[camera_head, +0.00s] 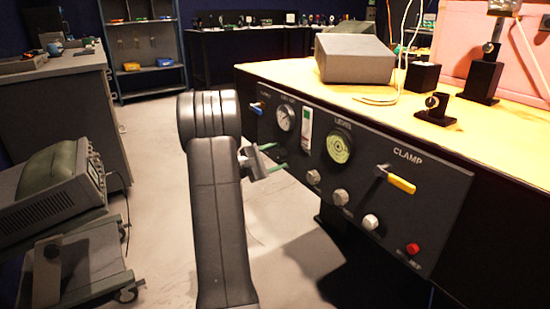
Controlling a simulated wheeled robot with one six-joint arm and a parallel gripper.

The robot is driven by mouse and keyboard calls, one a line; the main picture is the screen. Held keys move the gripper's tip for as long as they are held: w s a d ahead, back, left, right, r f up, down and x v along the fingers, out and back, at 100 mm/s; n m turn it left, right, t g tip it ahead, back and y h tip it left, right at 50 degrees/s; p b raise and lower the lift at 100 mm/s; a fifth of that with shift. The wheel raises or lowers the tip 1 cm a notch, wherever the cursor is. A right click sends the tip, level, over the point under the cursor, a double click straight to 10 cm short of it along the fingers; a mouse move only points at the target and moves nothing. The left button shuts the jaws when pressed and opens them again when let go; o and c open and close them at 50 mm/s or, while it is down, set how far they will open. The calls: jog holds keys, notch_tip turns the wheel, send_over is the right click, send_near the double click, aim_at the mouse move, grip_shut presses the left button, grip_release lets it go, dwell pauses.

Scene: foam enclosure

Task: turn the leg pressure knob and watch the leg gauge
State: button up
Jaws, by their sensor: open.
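A dark control panel (375,205) runs along the front of the yellow-topped table. A round white dial gauge (285,118) sits at its upper left; I cannot read its needle, and its label is unclear. Three silver knobs line the lower panel: a left knob (313,177), a middle knob (340,197) and a right knob (370,222). Their labels are too small to read, so I cannot tell which is for leg pressure. My gripper (276,158) is open and empty, with greenish fingertips pointing at the panel, left of the left knob and below the gauge.
The panel also carries a round green level (339,146), a yellow-handled clamp lever (400,184), a red button (412,249) and a blue-tipped lever (257,108). A grey box (354,58) stands on the table. A cart with an instrument (60,190) stands at left. Floor between is clear.

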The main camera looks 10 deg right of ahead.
jog(key=p+v, duration=0.3)
jog(key=v, duration=1)
jog(key=shift+a, duration=0.4)
jog(key=shift+d, duration=0.1)
jog(key=b+x, duration=0.3)
jog(key=x, duration=1)
jog(key=shift+s, duration=0.15)
jog(key=shift+w+d, duration=0.2)
jog(key=shift+d, duration=0.15)
jog(key=shift+a, duration=0.1)
